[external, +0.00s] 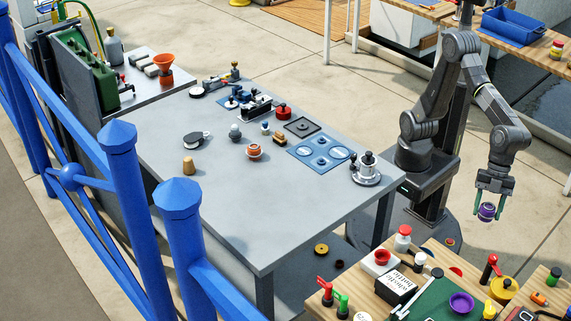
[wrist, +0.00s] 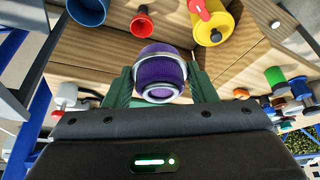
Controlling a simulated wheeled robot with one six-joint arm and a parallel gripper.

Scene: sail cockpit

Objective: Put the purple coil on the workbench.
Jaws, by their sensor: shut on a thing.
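The purple coil (external: 487,211) hangs in the air at the right of the external view, below my wrist. My gripper (external: 493,192) points down, and its green fingers are shut on the coil. In the wrist view the coil (wrist: 160,72) sits between the two green fingers (wrist: 158,88), with a pale band around its lower edge. A grey-topped table (external: 225,215) fills the middle of the external view. A wooden-topped bench (external: 325,299) stands at the lower right, nearer the camera. The pictures do not settle which one is the workbench.
The wooden bench bears a green mat (external: 425,312), a purple cup-like piece (external: 461,302) and several small parts. A silver fitting (external: 367,170) and blue plates (external: 321,152) stand on the grey table; its front part is clear. A blue railing (external: 125,185) runs along the left.

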